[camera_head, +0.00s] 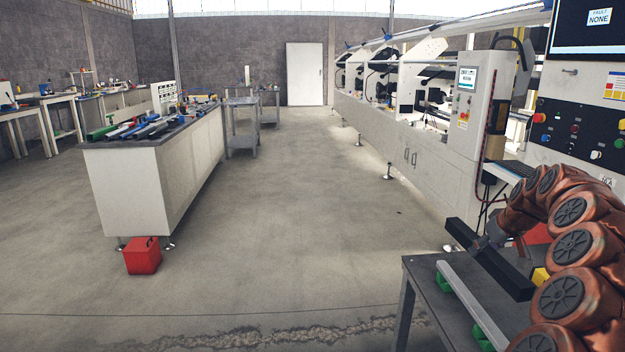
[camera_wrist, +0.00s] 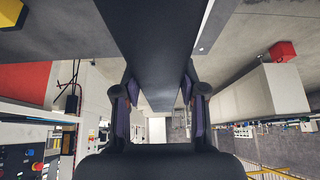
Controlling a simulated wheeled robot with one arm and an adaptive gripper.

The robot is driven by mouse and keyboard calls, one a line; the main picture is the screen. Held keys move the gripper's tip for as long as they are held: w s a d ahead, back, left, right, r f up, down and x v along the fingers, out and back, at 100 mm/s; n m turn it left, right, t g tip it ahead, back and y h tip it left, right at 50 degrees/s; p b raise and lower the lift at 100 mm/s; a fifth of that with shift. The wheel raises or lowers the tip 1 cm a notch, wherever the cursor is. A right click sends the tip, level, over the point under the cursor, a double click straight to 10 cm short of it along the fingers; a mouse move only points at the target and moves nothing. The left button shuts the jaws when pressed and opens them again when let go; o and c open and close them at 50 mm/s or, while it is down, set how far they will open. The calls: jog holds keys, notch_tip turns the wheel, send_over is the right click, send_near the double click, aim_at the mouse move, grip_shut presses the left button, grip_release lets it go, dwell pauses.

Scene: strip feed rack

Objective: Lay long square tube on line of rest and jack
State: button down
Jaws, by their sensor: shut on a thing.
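The long square tube (camera_head: 507,272) is dark, nearly black. It is held above the table at the lower right of the head view, slanting from upper left to lower right. My gripper (camera_head: 488,242) is shut on it, partly hidden by the tube and my arm. In the wrist view the tube (camera_wrist: 150,35) runs between the two fingers of my gripper (camera_wrist: 158,95). A light grey bar (camera_head: 466,297) lies on green blocks (camera_head: 444,284) on the table. A yellow block (camera_head: 540,277) shows just beyond the tube's near end. I cannot tell which of these is the rest or the jack.
The dark grey table (camera_head: 425,277) stands at the lower right. A machine (camera_head: 432,150) with a control panel (camera_head: 590,130) runs along the right. A bench (camera_head: 150,185) with tools and a red container (camera_head: 142,256) are at left. The floor between is clear.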

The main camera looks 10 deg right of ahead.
jog(key=a+f, duration=0.2)
jog(key=a, duration=2.5)
jog(key=s+a+f+p, duration=0.1)
jog(key=s+a+f, duration=0.1)
jog(key=s+a, duration=0.4)
jog(key=w+r+p, duration=0.4)
jog(key=r+p, duration=0.9)
jog(key=p, duration=0.5)
jog(key=s+f, duration=0.5)
jog(key=f, duration=0.2)
jog(key=shift+s+a, duration=0.15)
jog(key=shift+a, duration=0.15)
jog(key=shift+f, duration=0.1)
